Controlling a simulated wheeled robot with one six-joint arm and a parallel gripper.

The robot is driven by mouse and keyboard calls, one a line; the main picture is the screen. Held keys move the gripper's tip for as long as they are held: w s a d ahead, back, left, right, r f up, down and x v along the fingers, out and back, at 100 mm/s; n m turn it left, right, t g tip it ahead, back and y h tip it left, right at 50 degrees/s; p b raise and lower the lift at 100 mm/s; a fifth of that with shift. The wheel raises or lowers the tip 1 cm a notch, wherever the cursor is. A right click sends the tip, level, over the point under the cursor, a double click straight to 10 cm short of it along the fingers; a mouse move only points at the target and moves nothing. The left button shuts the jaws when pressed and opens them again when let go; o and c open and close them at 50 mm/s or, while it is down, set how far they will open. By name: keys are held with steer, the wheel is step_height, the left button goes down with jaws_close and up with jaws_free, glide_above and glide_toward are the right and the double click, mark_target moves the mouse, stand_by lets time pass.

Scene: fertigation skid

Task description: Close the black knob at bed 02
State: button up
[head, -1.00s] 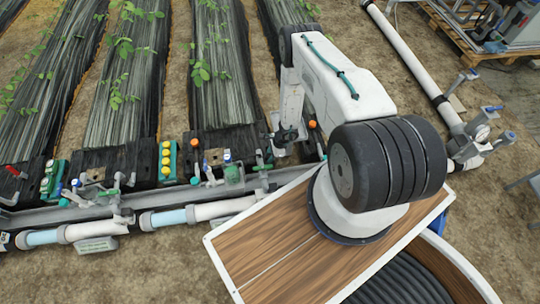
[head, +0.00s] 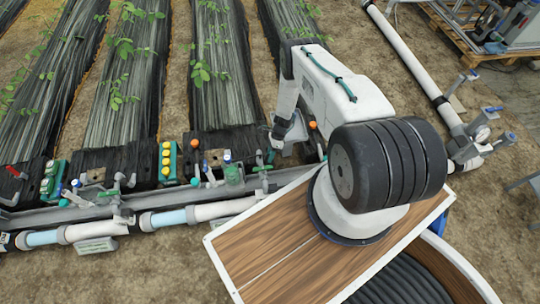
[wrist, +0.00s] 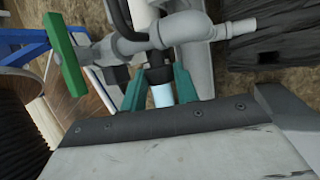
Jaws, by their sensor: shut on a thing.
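In the wrist view, the teal fingertips of my gripper (wrist: 160,92) stand on either side of a black round knob (wrist: 156,75) on a grey pipe fitting. A pale blue piece (wrist: 162,97) shows between the fingers, just below the black part. The gripper is shut on the knob, and the fingers cover part of its sides. In the head view, my arm reaches down to the valve row at the end of the planted beds. The gripper and the knob are mostly hidden there. No bed number is readable here.
A green lever handle (wrist: 65,54) sits left of the fingers on the same pipework. In the head view, a red-handled valve (head: 16,172), a yellow-button box (head: 167,160) and a green-bodied valve (head: 233,174) line the grey rail. A white pipe (head: 410,55) runs behind my arm.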

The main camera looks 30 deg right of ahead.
steer(key=shift+w+d+g, duration=0.1)
steer(key=shift+w+g, duration=0.05)
steer(key=shift+g, duration=0.35)
steer(key=shift+y, duration=0.3)
steer(key=o, duration=1)
steer(key=shift+c, duration=0.2)
steer(key=v, duration=0.7)
steer(key=shift+w+d+r, duration=0.15)
steer(key=shift+w+r, duration=0.05)
steer(key=shift+r, duration=0.1)
